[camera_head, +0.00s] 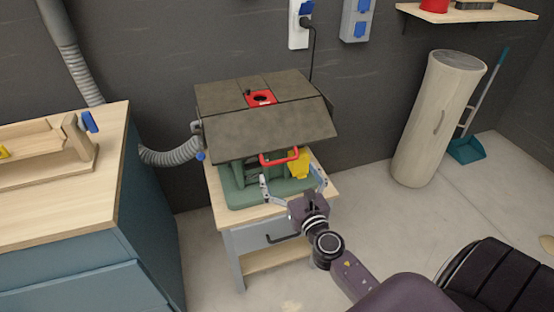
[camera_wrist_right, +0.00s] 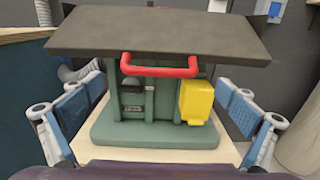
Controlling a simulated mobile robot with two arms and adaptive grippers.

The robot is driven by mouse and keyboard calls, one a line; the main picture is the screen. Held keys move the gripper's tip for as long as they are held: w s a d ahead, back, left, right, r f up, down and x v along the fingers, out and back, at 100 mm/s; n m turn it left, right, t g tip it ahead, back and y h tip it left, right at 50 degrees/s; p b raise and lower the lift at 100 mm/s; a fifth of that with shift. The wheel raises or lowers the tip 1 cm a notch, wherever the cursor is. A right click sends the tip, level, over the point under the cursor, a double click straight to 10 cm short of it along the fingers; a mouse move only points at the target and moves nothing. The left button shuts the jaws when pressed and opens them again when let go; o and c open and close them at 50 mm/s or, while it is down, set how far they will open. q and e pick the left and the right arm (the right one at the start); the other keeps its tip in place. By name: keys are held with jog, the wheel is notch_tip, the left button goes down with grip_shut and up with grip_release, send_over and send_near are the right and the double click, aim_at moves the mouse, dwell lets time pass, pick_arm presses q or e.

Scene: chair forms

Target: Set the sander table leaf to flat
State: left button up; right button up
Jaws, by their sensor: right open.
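The sander table (camera_head: 215,97) has a dark grey top with a red insert around a round opening. Its front leaf (camera_head: 265,131) slopes down towards me from the top. In the right wrist view the leaf (camera_wrist_right: 155,30) spans the upper part. A red handle (camera_head: 280,158) sits at the leaf's lower edge; it also shows in the right wrist view (camera_wrist_right: 160,67). My right gripper (camera_head: 292,181) is open in front of the machine, just below the handle. In the right wrist view its fingers (camera_wrist_right: 160,97) stand wide at both sides, apart from the handle. My left gripper is out of view.
The machine's green base (camera_head: 240,196) and a yellow part (camera_head: 299,165) lie under the leaf, on a wooden stand (camera_head: 270,258). A blue cabinet (camera_head: 75,255) stands left, with a grey hose (camera_head: 172,155) behind. A beige cylinder (camera_head: 435,115) stands right on open floor.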

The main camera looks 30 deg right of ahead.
aim_at(282, 162)
jog(key=shift+x, duration=2.65)
jog(key=shift+a, duration=0.1)
jog(key=c, duration=1.5)
